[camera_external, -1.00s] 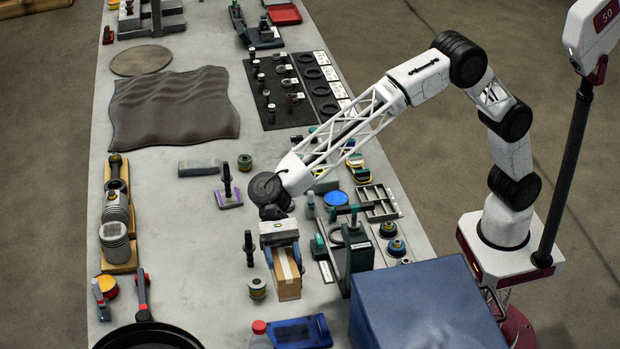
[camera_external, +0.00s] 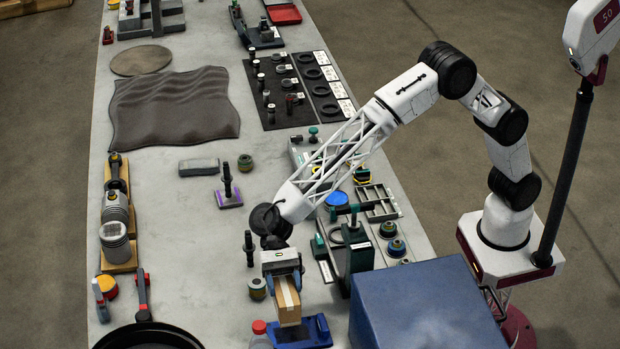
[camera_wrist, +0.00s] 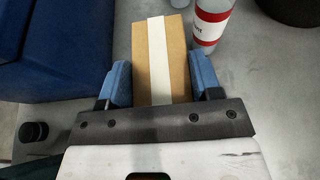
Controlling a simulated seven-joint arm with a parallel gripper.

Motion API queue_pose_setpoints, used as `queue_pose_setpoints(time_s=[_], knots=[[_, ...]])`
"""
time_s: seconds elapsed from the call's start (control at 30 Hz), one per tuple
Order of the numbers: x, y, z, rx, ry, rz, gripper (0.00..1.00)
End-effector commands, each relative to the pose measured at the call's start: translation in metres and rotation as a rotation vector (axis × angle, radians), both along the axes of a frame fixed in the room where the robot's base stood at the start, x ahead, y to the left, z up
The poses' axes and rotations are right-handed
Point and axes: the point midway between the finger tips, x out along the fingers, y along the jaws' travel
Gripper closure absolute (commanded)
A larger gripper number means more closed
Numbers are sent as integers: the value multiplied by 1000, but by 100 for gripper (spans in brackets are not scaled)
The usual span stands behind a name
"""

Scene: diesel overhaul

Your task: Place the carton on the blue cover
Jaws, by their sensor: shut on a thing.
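The carton (camera_external: 288,300) is a small brown box with a pale tape strip along it. My gripper (camera_external: 285,283) is shut on it, with a blue finger on each side. In the external view the carton's near end overlaps a small blue tray-like piece; I cannot tell its height above that. The wrist view shows the carton (camera_wrist: 178,55) between the fingers of my gripper (camera_wrist: 162,84). The large blue cover (camera_external: 425,300), box-shaped, stands to the right of the carton, apart from it. It also shows at the upper left of the wrist view (camera_wrist: 50,50).
The small blue tray-like piece (camera_external: 316,331) lies at the near table edge. A red-capped bottle (camera_external: 260,336) stands left of it, and a black pan (camera_external: 148,338) lies further left. A dark green block (camera_external: 356,250) stands behind the large cover.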

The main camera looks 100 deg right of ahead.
Motion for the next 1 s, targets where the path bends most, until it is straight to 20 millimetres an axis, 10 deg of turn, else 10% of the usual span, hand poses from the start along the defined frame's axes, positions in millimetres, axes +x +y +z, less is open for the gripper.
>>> queue_pose_setpoints(time_s=[0.6, 1.0], knots=[[0, 0, -60, 0, 0, 0, 73], [0, 0, -63, 0, 0, 0, 73]])
